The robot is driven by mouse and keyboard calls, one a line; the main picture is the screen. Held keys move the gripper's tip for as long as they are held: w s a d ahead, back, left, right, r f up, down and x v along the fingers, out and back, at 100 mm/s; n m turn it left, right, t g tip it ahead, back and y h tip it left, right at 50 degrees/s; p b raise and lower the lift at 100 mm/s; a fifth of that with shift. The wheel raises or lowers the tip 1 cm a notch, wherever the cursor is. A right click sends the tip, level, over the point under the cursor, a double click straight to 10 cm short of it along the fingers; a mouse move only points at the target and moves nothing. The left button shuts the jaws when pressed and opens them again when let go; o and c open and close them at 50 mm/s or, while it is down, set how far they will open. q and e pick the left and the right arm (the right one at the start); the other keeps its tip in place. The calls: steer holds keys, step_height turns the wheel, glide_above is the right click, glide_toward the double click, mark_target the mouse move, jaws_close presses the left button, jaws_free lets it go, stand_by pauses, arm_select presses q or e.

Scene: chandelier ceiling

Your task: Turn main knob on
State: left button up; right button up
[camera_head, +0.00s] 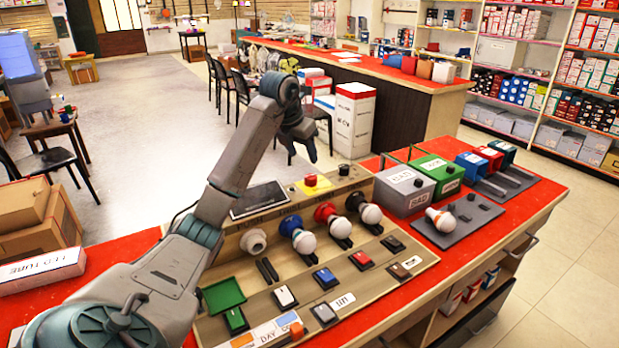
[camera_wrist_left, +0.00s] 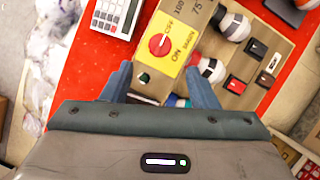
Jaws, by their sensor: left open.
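The main knob (camera_head: 311,180) is a red round knob on a yellow plate at the back of the wooden switch panel (camera_head: 250,243). In the left wrist view the knob (camera_wrist_left: 160,44) shows a pale pointer line, and its yellow plate (camera_wrist_left: 177,62) has OFF, ON and MAIN printed on it. My left gripper (camera_head: 303,152) hangs above the back edge of the panel near the knob. In the left wrist view its two fingers (camera_wrist_left: 158,70) are apart, with the knob just beyond their tips. Nothing is held between them. My right gripper is not in view.
Bulbs in coloured sockets (camera_head: 303,242), rocker switches (camera_head: 325,278) and a green tray (camera_head: 223,295) fill the panel. A dark screen device (camera_head: 258,199) lies left of the knob. Grey and green boxes (camera_head: 407,190) stand to the right on the red counter.

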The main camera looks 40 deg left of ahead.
mark_target(310, 176)
arm_select(q)
steer(key=p+x, duration=0.1)
steer(key=x, duration=0.6)
steer(key=shift+w+f, duration=0.2)
steer(key=shift+f, duration=0.1)
steer(key=shift+w+a+f, duration=0.1)
steer(key=shift+w+f, duration=0.15)
steer(key=shift+f, duration=0.45)
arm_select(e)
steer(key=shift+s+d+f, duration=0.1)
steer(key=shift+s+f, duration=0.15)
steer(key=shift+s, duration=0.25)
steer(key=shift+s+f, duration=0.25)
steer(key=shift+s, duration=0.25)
arm_select(q)
steer(key=shift+c, duration=0.4)
steer(key=c, duration=0.9)
